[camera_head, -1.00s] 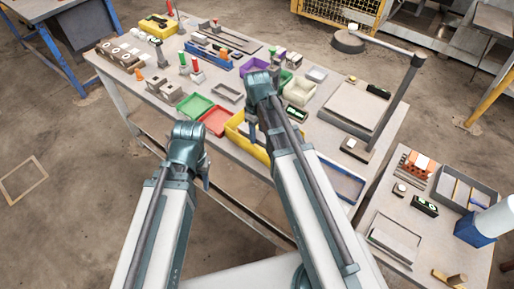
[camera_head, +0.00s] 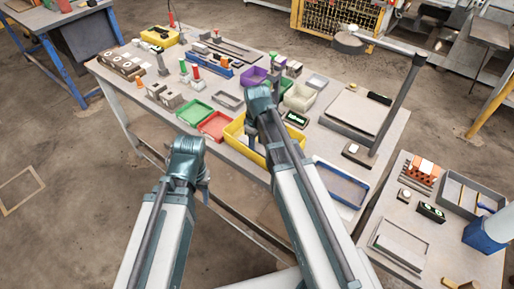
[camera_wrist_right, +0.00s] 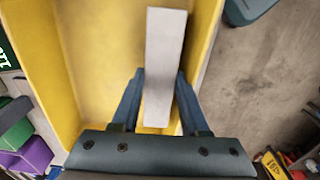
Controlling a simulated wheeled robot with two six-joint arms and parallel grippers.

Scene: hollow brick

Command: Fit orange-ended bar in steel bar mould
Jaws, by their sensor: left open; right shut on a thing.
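My right gripper (camera_wrist_right: 160,74) is shut on a plain light-grey bar (camera_wrist_right: 165,40), which stands out beyond the fingertips. In the right wrist view the bar is over the yellow bin (camera_wrist_right: 88,60); no orange end shows on it. In the head view my right arm hides the bar, and the yellow bin (camera_head: 233,134) is at the table's front edge. My left gripper (camera_head: 206,192) is open, low in front of the table and away from the objects. I cannot tell which piece on the table is the steel bar mould; grey blocks (camera_head: 171,98) stand at left.
Green (camera_head: 195,109) and red (camera_head: 213,125) trays lie left of the yellow bin. A blue-rimmed tray (camera_head: 341,184) is to its right. A tall post (camera_head: 398,100) rises at the table's right end. A side table (camera_head: 420,245) holds more trays.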

